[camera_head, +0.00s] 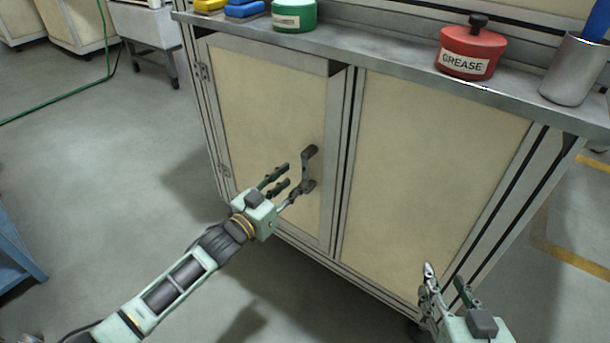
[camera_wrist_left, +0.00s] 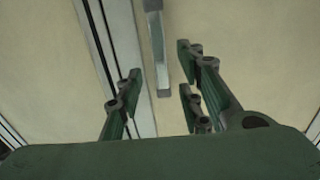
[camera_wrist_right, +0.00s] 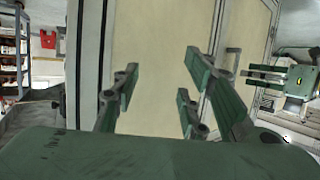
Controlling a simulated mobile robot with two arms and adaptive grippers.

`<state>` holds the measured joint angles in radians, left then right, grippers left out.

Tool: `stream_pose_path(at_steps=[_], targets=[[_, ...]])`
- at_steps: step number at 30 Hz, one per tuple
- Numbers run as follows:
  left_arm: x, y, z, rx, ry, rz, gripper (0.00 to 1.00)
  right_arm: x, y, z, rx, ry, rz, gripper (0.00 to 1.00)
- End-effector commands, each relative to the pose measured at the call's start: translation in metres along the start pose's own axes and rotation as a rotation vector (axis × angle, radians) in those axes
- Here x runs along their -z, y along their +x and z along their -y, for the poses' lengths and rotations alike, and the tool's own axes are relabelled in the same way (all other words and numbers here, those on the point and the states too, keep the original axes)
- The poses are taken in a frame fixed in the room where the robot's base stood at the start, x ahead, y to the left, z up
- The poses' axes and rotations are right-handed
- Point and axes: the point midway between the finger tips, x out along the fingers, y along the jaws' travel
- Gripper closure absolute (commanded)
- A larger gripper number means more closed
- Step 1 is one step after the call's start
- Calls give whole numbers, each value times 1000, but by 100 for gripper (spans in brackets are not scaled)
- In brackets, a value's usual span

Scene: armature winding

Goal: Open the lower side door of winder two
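The lower side door (camera_head: 262,120) is a cream panel in a grey metal frame, hinged at its left edge. It looks shut. Its dark grey handle (camera_head: 308,168) stands upright near the door's right edge. My left gripper (camera_head: 281,184) is open in front of the door, close to the handle's lower end. In the left wrist view the handle (camera_wrist_left: 158,50) lies ahead, between the spread fingers, and contact cannot be made out. My right gripper (camera_head: 448,280) is open and empty, low at the right, in front of the neighbouring cream panel (camera_head: 430,170).
A grey ledge (camera_head: 390,78) runs above the door. On it stand a red grease tin (camera_head: 468,52), a green tin (camera_head: 294,15), a metal cup (camera_head: 574,70) and blue and yellow items. The floor (camera_head: 110,180) left of the cabinet is clear.

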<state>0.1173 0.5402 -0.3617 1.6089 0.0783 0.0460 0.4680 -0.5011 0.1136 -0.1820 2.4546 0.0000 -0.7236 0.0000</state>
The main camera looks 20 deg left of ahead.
Motion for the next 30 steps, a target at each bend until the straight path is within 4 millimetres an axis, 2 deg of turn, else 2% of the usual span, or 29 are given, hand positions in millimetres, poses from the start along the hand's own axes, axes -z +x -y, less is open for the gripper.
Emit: stream_pose_path(at_steps=[9, 15, 20, 28, 30], targets=[[-2, 43, 0, 1, 1, 0, 66, 58, 0, 8, 17, 3, -289, 60], [-2, 59, 0, 1, 1, 1, 66, 83, -6, 11, 25, 5, -415, 60], [-1, 64, 0, 1, 0, 2, 66, 92, -9, 12, 27, 6, -457, 60], [-1, 64, 0, 1, 0, 3, 66, 93, -10, 12, 27, 6, -463, 60], [-1, 64, 0, 1, 0, 2, 72, 93, -10, 12, 27, 6, -462, 60]])
